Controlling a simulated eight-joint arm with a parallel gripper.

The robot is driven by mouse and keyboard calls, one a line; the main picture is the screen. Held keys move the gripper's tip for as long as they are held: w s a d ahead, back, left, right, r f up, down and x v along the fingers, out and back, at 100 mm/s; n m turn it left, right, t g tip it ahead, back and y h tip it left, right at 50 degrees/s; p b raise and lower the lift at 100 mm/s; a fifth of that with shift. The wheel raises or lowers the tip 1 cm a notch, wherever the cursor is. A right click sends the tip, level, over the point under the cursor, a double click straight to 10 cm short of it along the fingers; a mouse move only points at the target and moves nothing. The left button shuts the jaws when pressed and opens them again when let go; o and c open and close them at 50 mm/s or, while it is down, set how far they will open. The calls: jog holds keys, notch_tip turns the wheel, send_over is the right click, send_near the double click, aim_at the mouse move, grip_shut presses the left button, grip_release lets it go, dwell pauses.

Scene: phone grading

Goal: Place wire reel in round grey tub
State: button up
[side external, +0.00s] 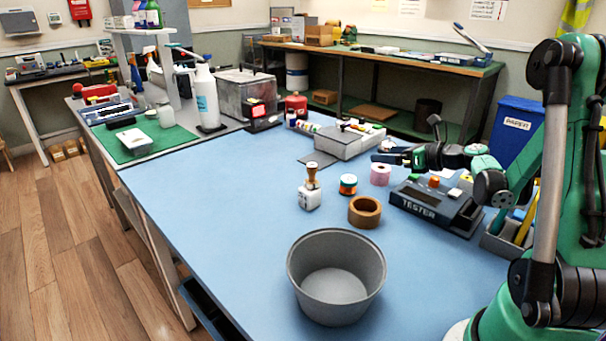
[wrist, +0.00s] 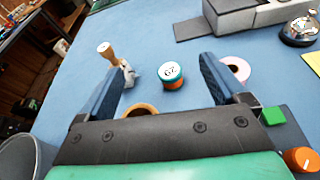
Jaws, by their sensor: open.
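The wire reel (side external: 348,184) is a small upright spool with a teal top and an orange band, standing on the blue table. In the wrist view its round labelled top (wrist: 172,74) shows between the fingers and ahead of them. The round grey tub (side external: 336,277) stands empty near the front of the table. Its rim shows at the left edge of the wrist view (wrist: 17,158). My gripper (side external: 380,152) is open and empty, above the table, behind and to the right of the reel in the side view. Its two fingers (wrist: 163,63) are spread apart.
A brown tape roll (side external: 365,211) stands between reel and tub. A wooden-handled stamp (side external: 311,190) is left of the reel, a pink roll (side external: 380,174) right of it. The tester (side external: 436,204) sits farther right. The table's left part is clear.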

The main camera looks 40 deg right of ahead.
jog(key=w+a+r+m+t+h, duration=0.2)
jog(key=r+m+h, duration=0.1)
jog(key=r+m, duration=0.45)
jog(key=w+a+r+m+t+h, duration=0.25)
jog(key=r+m, duration=0.35)
jog(key=m, duration=0.3)
jog(key=s+a+f+m+g, duration=0.3)
jog(key=a+f+m+g, duration=0.2)
jog(key=m, duration=0.9)
jog(key=a+g, duration=0.2)
jog(key=a, duration=0.1)
jog(key=shift+a, duration=0.2)
jog(key=shift+o, duration=0.5)
jog(key=s+a+f+m+g+y, duration=0.4)
jog(key=s+a+f+g+y, duration=0.1)
jog(key=a, duration=0.5)
jog(key=shift+s+a+f, duration=0.35)
jog(key=shift+s+f, duration=0.25)
jog(key=shift+s, duration=0.4)
jog(key=shift+m, duration=0.25)
